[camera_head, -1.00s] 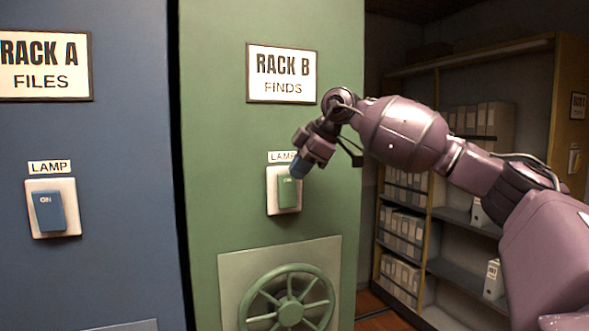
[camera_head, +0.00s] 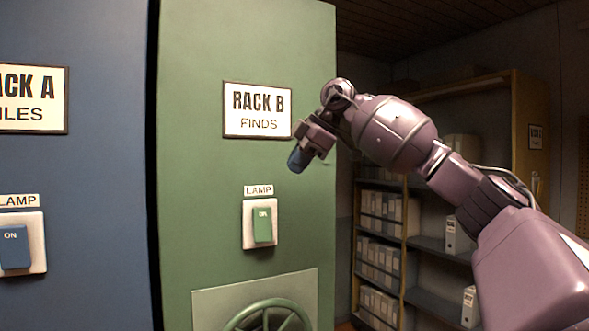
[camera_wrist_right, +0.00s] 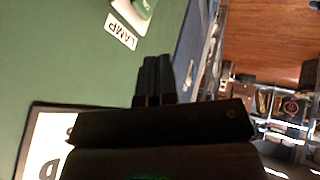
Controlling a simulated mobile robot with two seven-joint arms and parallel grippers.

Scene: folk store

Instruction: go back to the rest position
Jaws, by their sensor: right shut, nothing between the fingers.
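My right arm reaches in from the right in the head view. Its gripper (camera_head: 297,160) is in front of the green Rack B panel (camera_head: 200,150), above and to the right of the green lamp switch (camera_head: 263,225), apart from it. In the right wrist view the two dark fingers (camera_wrist_right: 155,77) are together with nothing between them. The switch plate shows at the top of that view (camera_wrist_right: 133,12), beside its LAMP label (camera_wrist_right: 120,30). My left gripper is not in view.
A blue Rack A panel (camera_head: 80,170) with a blue lamp switch (camera_head: 14,248) stands at the left. A green handwheel (camera_head: 268,316) is below the Rack B switch. Shelves with box files (camera_head: 385,212) stand behind my arm at the right.

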